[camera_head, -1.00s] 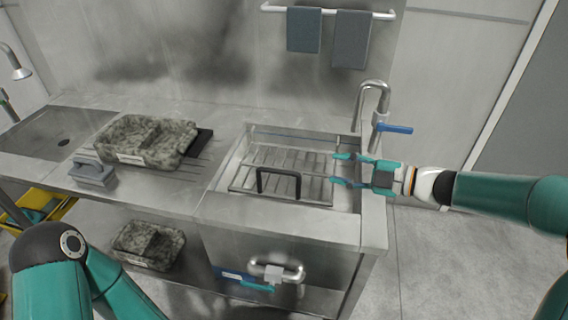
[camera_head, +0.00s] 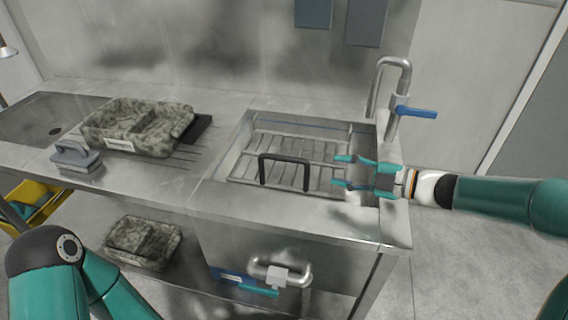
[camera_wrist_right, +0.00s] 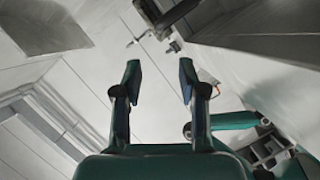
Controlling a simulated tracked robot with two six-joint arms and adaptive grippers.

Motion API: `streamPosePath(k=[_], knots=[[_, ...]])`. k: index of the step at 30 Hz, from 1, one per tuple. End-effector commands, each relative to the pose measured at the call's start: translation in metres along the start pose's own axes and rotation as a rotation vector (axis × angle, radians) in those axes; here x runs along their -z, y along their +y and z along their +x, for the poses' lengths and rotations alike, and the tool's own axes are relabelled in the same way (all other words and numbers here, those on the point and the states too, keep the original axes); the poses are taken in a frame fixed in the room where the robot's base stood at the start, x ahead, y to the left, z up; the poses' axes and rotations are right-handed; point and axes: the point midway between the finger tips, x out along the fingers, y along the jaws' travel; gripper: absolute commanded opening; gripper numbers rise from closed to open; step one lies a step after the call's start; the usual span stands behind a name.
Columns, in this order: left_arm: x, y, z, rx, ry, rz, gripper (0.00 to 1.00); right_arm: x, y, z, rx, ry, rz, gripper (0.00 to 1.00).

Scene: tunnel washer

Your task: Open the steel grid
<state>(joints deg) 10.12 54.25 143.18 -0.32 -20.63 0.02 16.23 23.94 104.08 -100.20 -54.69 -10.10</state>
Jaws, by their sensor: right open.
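The steel grid (camera_head: 322,181) is a rack of bars lying flat inside the sink basin in the head view. Its black arched handle (camera_head: 285,158) stands up at the front side. My right gripper (camera_head: 340,171) is open and empty, with its teal fingers reaching in from the right over the right part of the grid. The fingers point toward the handle and are apart from it. The right wrist view also shows the open fingers (camera_wrist_right: 157,80) with nothing between them. My left arm shows at the lower left of the head view, but its gripper is out of view.
A faucet (camera_head: 396,95) with a blue lever stands behind the basin's right corner. A mottled grey tray (camera_head: 120,143) and a grey brush-like block (camera_head: 76,158) lie on the counter to the left. Another mottled tray (camera_head: 143,243) sits on the lower shelf. A pipe (camera_head: 300,273) is below the basin.

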Motion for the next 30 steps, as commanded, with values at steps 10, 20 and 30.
streamPosePath(k=[10,20,30], knots=[[0.000,-0.001,0.003,0.000,0.001,0.000,0.40,0.001,-0.001,0.062,0.003,0.004,-0.001,0.41],[0.000,-0.002,0.006,0.000,0.001,0.000,0.40,0.001,-0.001,0.129,0.002,0.002,-0.001,0.41],[0.000,-0.002,0.006,0.000,0.000,0.000,0.40,0.000,0.000,0.160,0.000,-0.001,0.000,0.41]])
